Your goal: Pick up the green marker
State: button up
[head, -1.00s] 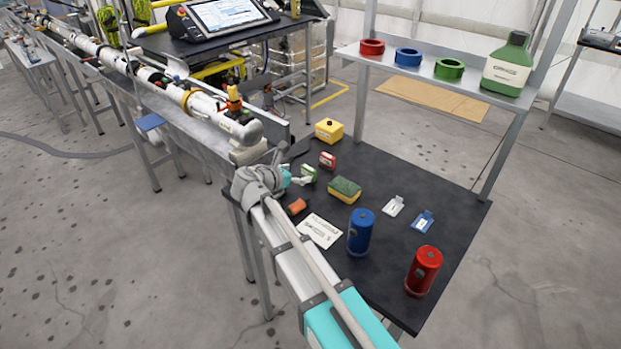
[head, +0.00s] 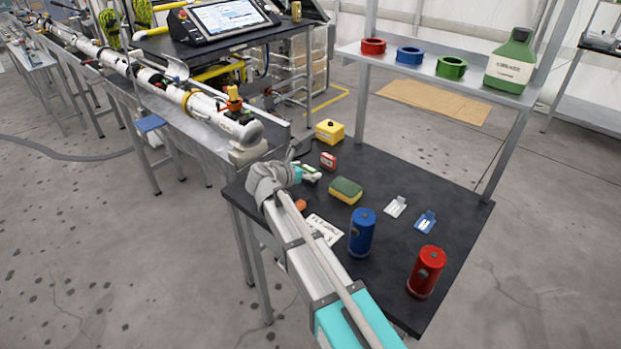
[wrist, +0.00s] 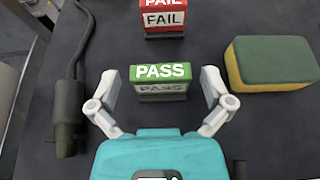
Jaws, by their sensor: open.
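The green marker is a small block with a green top reading PASS (wrist: 160,72), upright on the dark table in the wrist view. My gripper (wrist: 160,88) is open, with one pale finger to the left of the marker and one to the right. A gap shows between the marker and each finger. In the head view my gripper (head: 304,175) is at the table's left part, and the green marker (head: 313,168) shows partly beside it.
A red FAIL block (wrist: 164,18) stands just beyond the marker. A green-and-yellow sponge (wrist: 272,62) lies to the right, and a dark cabled tool (wrist: 68,110) to the left. Blue (head: 362,232) and red (head: 426,272) canisters stand nearer the table's front right.

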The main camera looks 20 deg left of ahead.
jog(key=shift+w+d+f, duration=0.15)
jog(key=shift+w, duration=0.15)
dwell(0.4)
jog(key=c, duration=1)
jog(key=shift+r, duration=0.2)
